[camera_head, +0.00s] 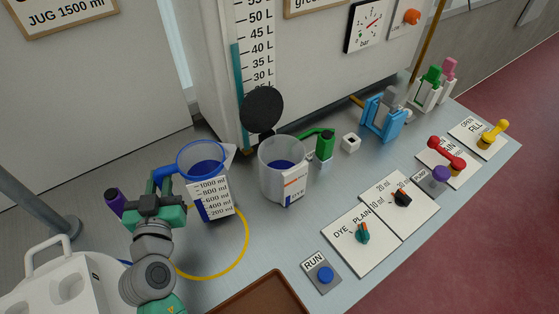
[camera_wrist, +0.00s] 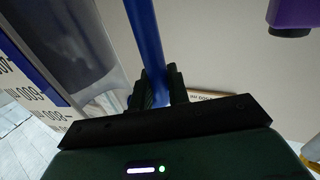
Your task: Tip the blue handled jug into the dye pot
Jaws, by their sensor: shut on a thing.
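The jug (camera_head: 208,190) is clear, with a blue rim, a blue handle, a white scale label and dark blue liquid inside. My gripper (camera_head: 160,188) is shut on its handle at the jug's left. In the wrist view the blue handle (camera_wrist: 144,40) runs between the fingers (camera_wrist: 155,88), with the jug wall (camera_wrist: 75,45) to the left. The jug looks near upright; I cannot tell whether its base touches the bench. The dye pot (camera_head: 270,183), a clear cup with a label, stands just right of the jug and holds dark blue liquid. Its round black lid (camera_head: 262,109) stands open behind it.
A yellow ring (camera_head: 247,240) is marked on the bench below the jug. A green-handled valve (camera_head: 324,146) stands right of the pot. Dial panels (camera_head: 362,233) and a RUN button (camera_head: 325,274) are in front. A brown tray (camera_head: 262,295) and a white container (camera_head: 50,285) are nearest.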

